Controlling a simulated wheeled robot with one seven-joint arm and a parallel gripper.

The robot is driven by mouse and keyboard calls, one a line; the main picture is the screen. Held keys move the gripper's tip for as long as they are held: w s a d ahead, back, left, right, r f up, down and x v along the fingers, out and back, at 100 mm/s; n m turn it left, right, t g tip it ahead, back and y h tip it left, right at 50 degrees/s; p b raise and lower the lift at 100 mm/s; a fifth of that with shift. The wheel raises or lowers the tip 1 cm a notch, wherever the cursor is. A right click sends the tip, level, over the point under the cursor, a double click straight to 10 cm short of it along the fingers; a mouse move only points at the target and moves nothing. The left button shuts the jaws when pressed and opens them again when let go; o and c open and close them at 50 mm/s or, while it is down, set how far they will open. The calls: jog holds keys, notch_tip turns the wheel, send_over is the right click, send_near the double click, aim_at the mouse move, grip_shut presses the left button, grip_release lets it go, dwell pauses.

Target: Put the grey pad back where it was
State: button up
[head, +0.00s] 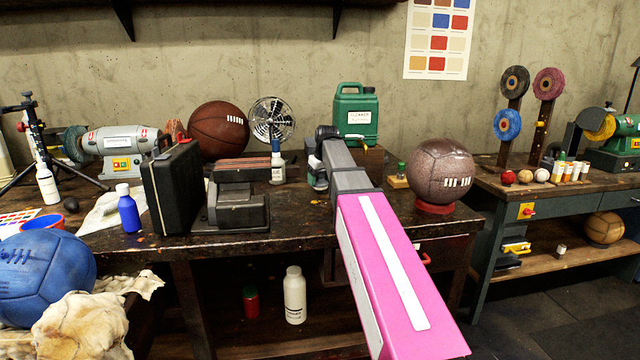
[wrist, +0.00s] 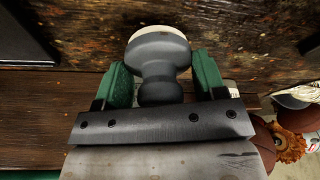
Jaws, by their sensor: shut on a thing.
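The grey pad (wrist: 160,55) is a dark grey rounded knob with a cream rim at its far end, in the middle of the wrist view. My gripper (wrist: 162,82) has its green fingers on both sides of the knob and is shut on it. In the head view my gripper (head: 319,170) is at the back of the dark workbench, in front of the green can. The pad is small and mostly hidden there. I cannot tell whether it touches the bench.
A green can (head: 355,118) stands behind my gripper. A white bottle with a blue cap (head: 277,164) is to its left. A brown ball (head: 441,170) on a red ring and a green bottle (head: 401,169) on a small board are to its right. A black case (head: 172,188) stands further left.

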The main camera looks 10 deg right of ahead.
aim_at(325, 186)
jog(key=shift+f, duration=0.7)
jog(key=o, duration=0.9)
jog(key=shift+f, duration=0.15)
jog(key=shift+c, duration=0.2)
jog(key=v, duration=1.2)
